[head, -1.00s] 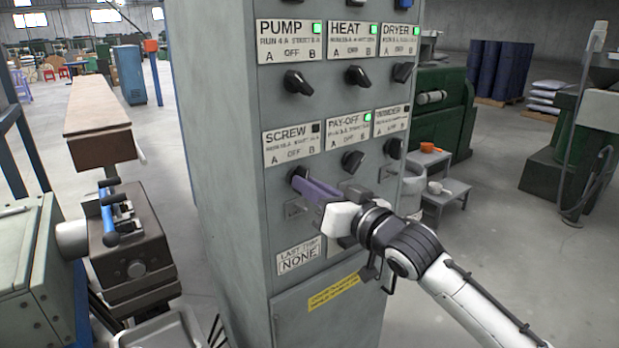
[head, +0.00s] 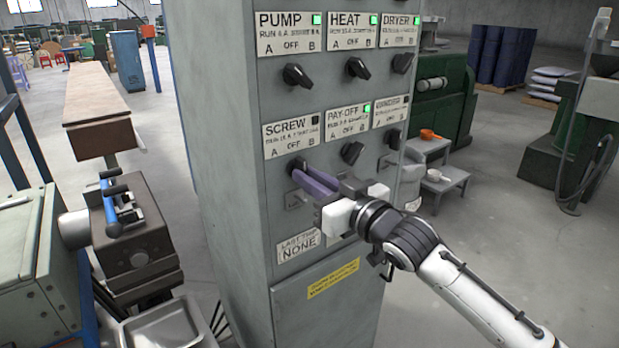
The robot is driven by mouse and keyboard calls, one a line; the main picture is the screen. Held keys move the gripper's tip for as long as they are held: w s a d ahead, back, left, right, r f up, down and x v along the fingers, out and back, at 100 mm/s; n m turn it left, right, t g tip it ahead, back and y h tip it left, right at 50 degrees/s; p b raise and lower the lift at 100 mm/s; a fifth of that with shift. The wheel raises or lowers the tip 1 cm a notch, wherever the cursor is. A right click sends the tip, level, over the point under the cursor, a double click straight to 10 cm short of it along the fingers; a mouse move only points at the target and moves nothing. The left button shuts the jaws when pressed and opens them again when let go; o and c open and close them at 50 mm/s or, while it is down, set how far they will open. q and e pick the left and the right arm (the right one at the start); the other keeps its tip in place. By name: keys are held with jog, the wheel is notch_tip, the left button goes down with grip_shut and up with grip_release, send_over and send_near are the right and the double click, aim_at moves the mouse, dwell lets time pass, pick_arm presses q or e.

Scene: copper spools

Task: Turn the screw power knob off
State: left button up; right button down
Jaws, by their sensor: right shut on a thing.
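The grey control cabinet (head: 225,200) carries a SCREW label plate (head: 291,135) whose small lamp is dark. The knob's exact pointing direction is hidden. My left gripper is not in view.
Other black knobs for PUMP (head: 297,76), HEAT (head: 357,68), DRYER (head: 402,63), PAY-OFF (head: 352,152) and WINDER (head: 393,138) are close by. PUMP, HEAT, DRYER and PAY-OFF lamps are green; WINDER's is dark. A grey step stand (head: 443,184) is at right.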

jog(key=c, duration=1.8)
grip_release()
jog(key=b+v, duration=0.1)
jog(key=v, duration=0.9)
jog(key=shift+s+d, duration=0.1)
jog(key=s+d+f+m+g+h, duration=0.1)
jog(key=s+f, duration=0.1)
jog(key=f, duration=0.6)
jog(key=s+d+f+m+h, duration=0.1)
jog(key=s+f+m+h, duration=0.1)
jog(key=f, duration=0.6)
jog(key=s+d+f+m+g+h, duration=0.1)
jog(key=s+d+f, duration=0.3)
jog(key=s+f, duration=0.8)
jog(key=s+d+f+m+g+h, duration=0.1)
jog(key=s+d+f+g+h, duration=0.3)
jog(key=s+f, duration=0.9)
notch_tip(320, 180, down, 4)
jog(key=shift+s+r, duration=0.15)
jog(key=shift+s, duration=0.1)
